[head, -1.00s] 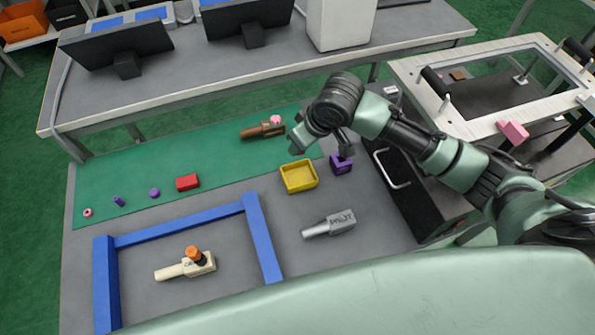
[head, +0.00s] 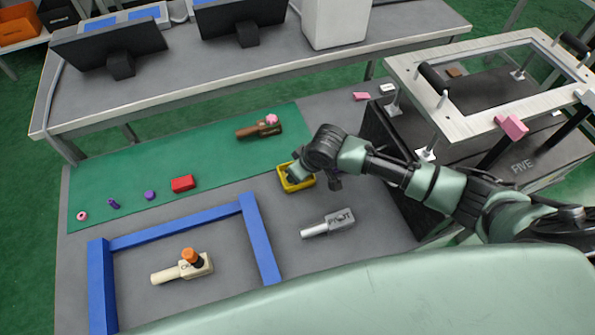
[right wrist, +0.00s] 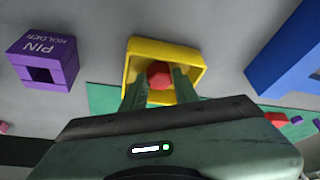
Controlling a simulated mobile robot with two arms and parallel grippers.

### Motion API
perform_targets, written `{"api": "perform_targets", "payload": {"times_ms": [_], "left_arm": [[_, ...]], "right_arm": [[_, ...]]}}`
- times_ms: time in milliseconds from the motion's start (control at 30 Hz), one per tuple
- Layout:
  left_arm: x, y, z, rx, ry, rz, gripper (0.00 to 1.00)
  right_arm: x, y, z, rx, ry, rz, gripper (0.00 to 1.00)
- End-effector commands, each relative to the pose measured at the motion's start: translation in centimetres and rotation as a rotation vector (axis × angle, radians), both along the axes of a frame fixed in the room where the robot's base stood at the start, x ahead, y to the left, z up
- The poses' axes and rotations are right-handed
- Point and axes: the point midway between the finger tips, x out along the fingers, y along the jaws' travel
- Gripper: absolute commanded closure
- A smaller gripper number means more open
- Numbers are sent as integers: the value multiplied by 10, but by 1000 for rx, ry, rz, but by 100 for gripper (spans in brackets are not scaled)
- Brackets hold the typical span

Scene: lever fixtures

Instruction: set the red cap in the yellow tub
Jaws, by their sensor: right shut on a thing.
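The yellow tub (head: 285,186) stands on the grey table at the front edge of the green mat. My right gripper (head: 297,173) is over the tub and covers part of it. In the right wrist view, the two fingers (right wrist: 159,82) are shut on the red cap (right wrist: 159,72). The cap lies within the outline of the yellow tub (right wrist: 166,47). I cannot tell whether it touches the tub's floor. The cap is hidden in the head view. My left gripper is not in view.
The purple pin holder (right wrist: 45,60) is beside the tub, mostly hidden by my arm in the head view. A grey lever piece (head: 328,224) and a blue frame (head: 262,240) lie nearer. A red block (head: 183,183) and a brown fixture (head: 258,130) are on the mat.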

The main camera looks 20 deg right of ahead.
Motion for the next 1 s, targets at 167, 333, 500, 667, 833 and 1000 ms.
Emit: {"api": "perform_targets", "payload": {"times_ms": [167, 333, 500, 667, 833, 1000], "left_arm": [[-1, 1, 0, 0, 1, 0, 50], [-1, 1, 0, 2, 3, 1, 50], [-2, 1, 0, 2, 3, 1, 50], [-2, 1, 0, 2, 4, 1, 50], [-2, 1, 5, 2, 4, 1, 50], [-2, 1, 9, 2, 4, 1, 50]], "right_arm": [[0, 0, -1, 0, 1, -1, 100], [0, 0, -3, 0, 1, -1, 62], [0, 0, -2, 0, 1, -1, 62], [0, -1, 3, 0, -1, 0, 62], [-10, -6, 28, 0, -1, 0, 62], [-23, -12, 63, 1, -2, 0, 62]]}}
